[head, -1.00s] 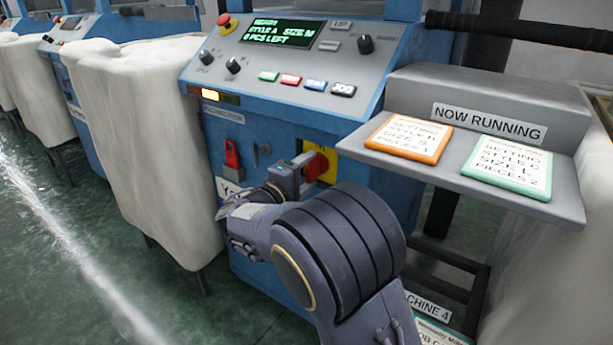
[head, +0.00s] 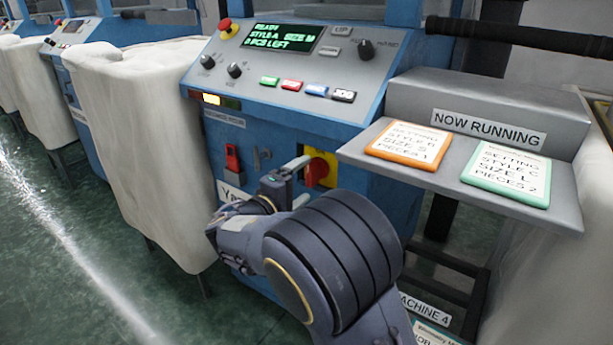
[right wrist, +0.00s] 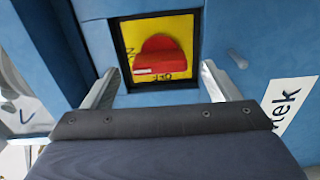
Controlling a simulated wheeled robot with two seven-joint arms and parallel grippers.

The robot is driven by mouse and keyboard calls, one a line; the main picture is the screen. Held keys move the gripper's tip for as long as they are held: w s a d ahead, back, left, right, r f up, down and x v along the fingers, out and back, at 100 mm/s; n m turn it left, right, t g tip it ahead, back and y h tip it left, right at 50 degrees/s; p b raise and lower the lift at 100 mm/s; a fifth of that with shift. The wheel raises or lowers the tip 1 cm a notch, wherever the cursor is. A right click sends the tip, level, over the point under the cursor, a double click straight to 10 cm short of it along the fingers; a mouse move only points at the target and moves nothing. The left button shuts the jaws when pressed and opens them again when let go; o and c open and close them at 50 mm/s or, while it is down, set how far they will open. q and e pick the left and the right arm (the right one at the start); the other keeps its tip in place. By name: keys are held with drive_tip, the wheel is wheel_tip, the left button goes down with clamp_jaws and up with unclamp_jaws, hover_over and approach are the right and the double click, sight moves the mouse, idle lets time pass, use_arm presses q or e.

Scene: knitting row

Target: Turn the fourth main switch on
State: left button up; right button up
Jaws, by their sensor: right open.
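The main switch is a red rotary knob (head: 316,170) on a yellow plate (head: 329,160), on the blue front of the machine labelled 4. In the right wrist view the red knob (right wrist: 162,55) sits in a dark frame, with partly readable lettering on the yellow plate. My right gripper (head: 300,180) is open just in front of the switch. In the right wrist view its two fingers (right wrist: 158,88) stand apart on either side of the knob's frame, with nothing between them. My left gripper is not in view.
A control panel with a lit green display (head: 283,39), a red stop button (head: 228,29) and several coloured keys is above. A shelf (head: 375,160) with an orange card (head: 408,145) and a green card (head: 506,174) juts out at right. A cream fabric-covered bin (head: 140,150) stands at left.

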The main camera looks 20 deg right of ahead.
drive_tip(key=p+v, duration=0.1)
drive_tip(key=v, duration=0.4)
drive_tip(key=shift+a, duration=0.1)
drive_tip(key=s+d+f+m+g+y, duration=0.4)
drive_tip(key=s+d+f+g+y, duration=0.55)
drive_tip(key=s, duration=0.55)
drive_tip(key=s+a+m+t+y, duration=0.25)
drive_tip(key=s+a+y, duration=0.25)
drive_tip(key=s, duration=0.3)
drive_tip(key=s+a+m+t+y, duration=0.1)
drive_tip(key=s+a+t+y, duration=0.35)
drive_tip(key=s, duration=0.25)
wheel_tip(320, 180, up, 34)
drive_tip(key=p, duration=3.4)
drive_tip(key=shift+r+g+p, duration=0.15)
drive_tip(key=shift+g+p, duration=0.15)
drive_tip(key=shift+g, duration=0.15)
